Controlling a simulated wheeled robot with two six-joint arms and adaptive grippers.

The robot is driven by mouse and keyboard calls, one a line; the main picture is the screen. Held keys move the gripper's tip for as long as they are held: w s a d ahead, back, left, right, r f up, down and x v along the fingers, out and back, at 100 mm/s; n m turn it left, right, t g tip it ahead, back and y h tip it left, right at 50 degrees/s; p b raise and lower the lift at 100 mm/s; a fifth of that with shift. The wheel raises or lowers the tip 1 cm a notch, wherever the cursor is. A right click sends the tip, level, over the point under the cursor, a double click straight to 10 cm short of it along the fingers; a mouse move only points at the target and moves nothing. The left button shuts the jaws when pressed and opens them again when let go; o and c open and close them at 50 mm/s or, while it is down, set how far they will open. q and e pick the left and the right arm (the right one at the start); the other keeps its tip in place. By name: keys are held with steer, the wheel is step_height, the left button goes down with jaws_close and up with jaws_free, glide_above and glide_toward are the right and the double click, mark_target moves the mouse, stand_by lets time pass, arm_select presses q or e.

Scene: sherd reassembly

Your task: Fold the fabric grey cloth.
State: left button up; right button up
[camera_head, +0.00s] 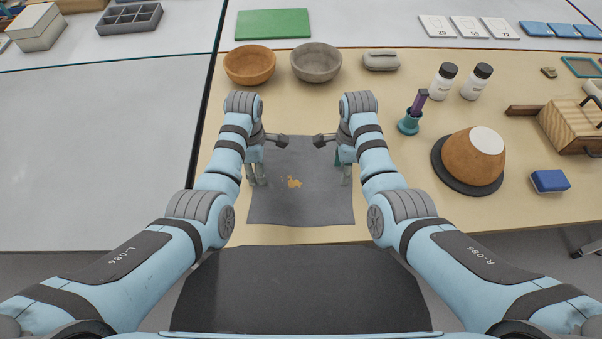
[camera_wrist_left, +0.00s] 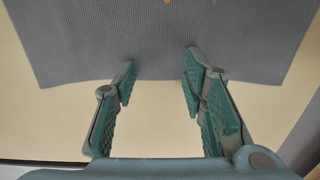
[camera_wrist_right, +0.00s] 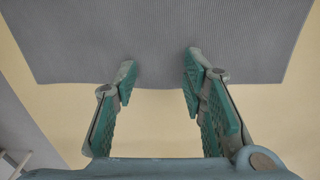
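The grey cloth (camera_head: 302,208) lies flat and spread out on the table, with a small orange-yellow motif near its middle. My left gripper (camera_head: 257,180) is over the cloth's left edge in the head view. My right gripper (camera_head: 345,178) is at its right edge. In the left wrist view, the open fingers (camera_wrist_left: 159,72) reach just over the edge of the cloth (camera_wrist_left: 100,40), with nothing between them. In the right wrist view, the open fingers (camera_wrist_right: 160,70) likewise overlap the opposite edge of the cloth (camera_wrist_right: 100,40), empty. Whether the fingertips touch the cloth cannot be told.
Behind the cloth stand a brown bowl (camera_head: 249,66) and a grey bowl (camera_head: 316,63). To the right are a purple-handled tool in a teal holder (camera_head: 408,123), two white bottles (camera_head: 442,82) and an upturned pot (camera_head: 470,157). The table is bare around the cloth.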

arm_select(q)
steer(key=shift+w, duration=0.1)
arm_select(e)
steer(key=shift+w, duration=0.1)
arm_select(q)
steer(key=shift+d, duration=0.1)
steer(key=shift+f+b, duration=0.2)
steer(key=shift+b, duration=0.15)
arm_select(e)
steer(key=shift+s+d+f, duration=0.1)
steer(key=shift+s+f, duration=0.1)
arm_select(q)
steer(key=shift+s+r, duration=0.15)
steer(key=shift+s, duration=0.2)
steer(key=shift+c, duration=1.4)
arm_select(e)
steer(key=shift+s+r, duration=0.15)
steer(key=shift+c, duration=1.4)
arm_select(q)
steer(key=c, duration=0.5)
arm_select(e)
steer(key=c, duration=0.5)
arm_select(q)
jaws_close()
arm_select(e)
jaws_close()
arm_select(q)
steer(key=shift+f, duration=0.2)
arm_select(e)
steer(key=shift+f, duration=0.2)
